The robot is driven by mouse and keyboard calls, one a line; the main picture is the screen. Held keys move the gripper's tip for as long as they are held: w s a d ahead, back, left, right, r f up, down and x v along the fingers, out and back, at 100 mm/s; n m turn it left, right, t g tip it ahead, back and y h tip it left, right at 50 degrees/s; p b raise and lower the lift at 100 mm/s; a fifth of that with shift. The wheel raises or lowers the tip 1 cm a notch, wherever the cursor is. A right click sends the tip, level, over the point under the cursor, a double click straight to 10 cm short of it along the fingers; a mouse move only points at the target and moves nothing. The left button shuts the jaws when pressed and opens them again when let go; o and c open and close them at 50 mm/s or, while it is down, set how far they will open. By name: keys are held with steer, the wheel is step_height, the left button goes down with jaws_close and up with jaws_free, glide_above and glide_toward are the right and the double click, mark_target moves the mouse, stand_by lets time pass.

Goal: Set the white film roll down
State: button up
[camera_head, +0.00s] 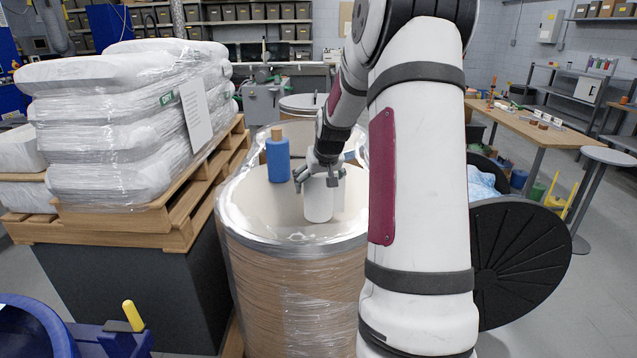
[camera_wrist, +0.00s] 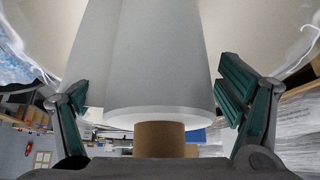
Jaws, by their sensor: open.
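The white film roll (camera_head: 318,203) stands upright inside the near wrapped drum (camera_head: 295,290), which has a shiny film-lined rim. My gripper (camera_head: 319,181) is above the roll with a finger on either side of its upper part. In the wrist view, the white roll (camera_wrist: 158,70) shows between the fingers of my gripper (camera_wrist: 152,88), its brown core (camera_wrist: 159,139) towards the palm. The jaws are open, with a visible gap at the right finger. The roll's far end is out of the wrist view.
A blue roll (camera_head: 278,160) with a brown core stands left of the white roll. A pallet of wrapped white sacks (camera_head: 125,120) is close on the left. Another drum (camera_head: 303,103) stands behind. A black round lid (camera_head: 520,262) and a wooden table (camera_head: 540,125) are at right.

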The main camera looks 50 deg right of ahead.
steer(key=v, duration=1.2)
steer(key=a+r+n, duration=0.2)
steer(key=a+r, duration=0.2)
steer(key=a, duration=0.9)
steer(key=s+a+r+n+y, duration=0.1)
steer(key=s+a+n, duration=0.1)
steer(key=s+a, duration=0.5)
steer(key=s+a+r+n+y, duration=0.1)
steer(key=s+a, duration=0.2)
steer(key=a, duration=0.8)
steer(key=s+a+f+n+y, duration=0.1)
steer(key=s+a+f, duration=0.1)
steer(key=s+a, duration=0.4)
steer(key=s, duration=0.3)
steer(key=shift+s+a+n+y+p, duration=0.25)
steer(key=shift+a+n+y+p, duration=0.05)
steer(key=shift+a+n+p, duration=0.1)
